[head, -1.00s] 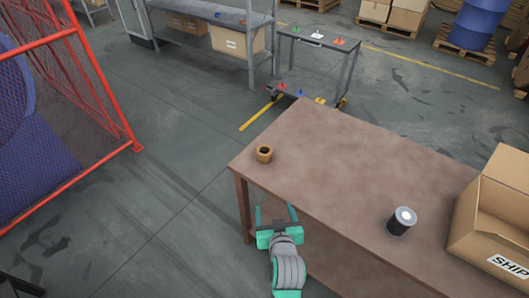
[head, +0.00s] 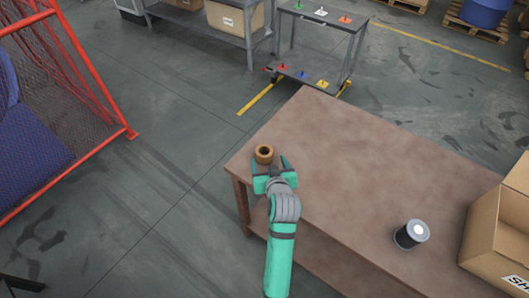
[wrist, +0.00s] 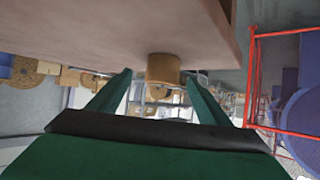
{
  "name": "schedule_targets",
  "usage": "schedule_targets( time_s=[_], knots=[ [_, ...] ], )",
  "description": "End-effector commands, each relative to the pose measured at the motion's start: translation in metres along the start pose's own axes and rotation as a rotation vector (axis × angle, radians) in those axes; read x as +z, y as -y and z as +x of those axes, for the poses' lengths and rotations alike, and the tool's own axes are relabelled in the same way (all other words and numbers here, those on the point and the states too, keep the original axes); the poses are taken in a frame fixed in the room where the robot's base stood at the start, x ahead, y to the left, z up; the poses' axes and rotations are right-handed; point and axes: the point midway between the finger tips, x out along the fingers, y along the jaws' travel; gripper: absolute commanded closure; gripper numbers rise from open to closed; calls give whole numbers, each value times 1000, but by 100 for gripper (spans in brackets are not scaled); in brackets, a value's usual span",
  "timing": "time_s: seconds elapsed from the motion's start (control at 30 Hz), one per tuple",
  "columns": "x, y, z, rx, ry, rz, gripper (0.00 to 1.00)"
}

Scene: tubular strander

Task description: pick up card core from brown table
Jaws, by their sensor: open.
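The card core (head: 264,154) is a short brown hollow cylinder standing upright near the left corner of the brown table (head: 340,170). In the wrist view the card core (wrist: 164,68) shows ahead, between the lines of the two fingers. My gripper (head: 271,166) is open at the near side of the card core, over the table's left end. In the wrist view my gripper's green fingers (wrist: 160,86) are spread, with the core at or just beyond their tips. I cannot tell whether a finger touches it.
A dark cylinder with a white top (head: 411,234) stands on the table to the right. An open cardboard box (head: 500,225) is at the right edge. A red mesh guard (head: 85,85) stands at the left. The table's middle is clear.

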Motion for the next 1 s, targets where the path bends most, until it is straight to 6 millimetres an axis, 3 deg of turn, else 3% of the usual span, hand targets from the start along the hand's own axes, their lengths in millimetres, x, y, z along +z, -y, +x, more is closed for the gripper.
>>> schedule_targets(
  time_s=[0.27,0.6,0.93,1.0],
  knots=[
    [-1,2,22,-3,-1,0,29],
    [-5,5,64,0,-1,1,29],
    [-4,4,70,0,-1,0,29],
    [-4,4,70,0,-1,0,45]
  ],
)
